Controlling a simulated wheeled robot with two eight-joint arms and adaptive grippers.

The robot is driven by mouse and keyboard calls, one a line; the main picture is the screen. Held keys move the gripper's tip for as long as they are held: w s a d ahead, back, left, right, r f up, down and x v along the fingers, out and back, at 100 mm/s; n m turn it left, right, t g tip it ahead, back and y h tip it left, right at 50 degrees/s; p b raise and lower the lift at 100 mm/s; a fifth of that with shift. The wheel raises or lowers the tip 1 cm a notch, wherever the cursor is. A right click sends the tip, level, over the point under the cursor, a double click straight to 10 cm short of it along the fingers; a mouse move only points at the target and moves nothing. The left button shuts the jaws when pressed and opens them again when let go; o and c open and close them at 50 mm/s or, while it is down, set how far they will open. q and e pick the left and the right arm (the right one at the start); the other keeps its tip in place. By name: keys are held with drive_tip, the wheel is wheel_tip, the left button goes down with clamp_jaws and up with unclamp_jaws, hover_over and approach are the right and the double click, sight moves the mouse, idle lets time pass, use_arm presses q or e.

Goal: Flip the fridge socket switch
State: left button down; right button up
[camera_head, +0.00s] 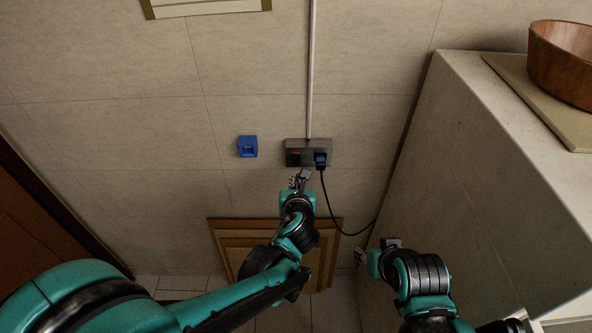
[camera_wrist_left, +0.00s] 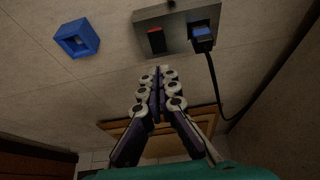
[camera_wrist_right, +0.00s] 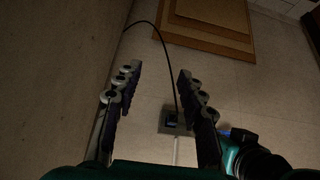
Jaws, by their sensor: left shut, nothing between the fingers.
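A dark grey socket box (camera_head: 309,146) is fixed to the tiled wall under a vertical conduit. Its red switch (camera_head: 295,153) is on the left side, and it shows larger in the left wrist view (camera_wrist_left: 156,40). A blue-faced black plug (camera_head: 320,158) sits in the right side with a black cord hanging down. My left gripper (camera_head: 301,175) is shut and empty, just below the box. In the left wrist view its fingertips (camera_wrist_left: 160,70) point up at the box, apart from the switch. My right gripper (camera_wrist_right: 155,72) is open and empty, low beside the counter.
A small blue square box (camera_head: 247,146) is on the wall left of the socket. A stepped wooden panel (camera_head: 232,250) stands below against the wall. A stone counter (camera_head: 480,150) with a wooden bowl (camera_head: 562,60) fills the right side. The cord (camera_head: 335,215) hangs between my arms.

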use_arm(q)
drive_tip(key=v, duration=0.4)
drive_tip(key=shift+a+p, duration=0.1)
drive_tip(key=shift+p, duration=0.3)
drive_tip(key=shift+s, duration=0.1)
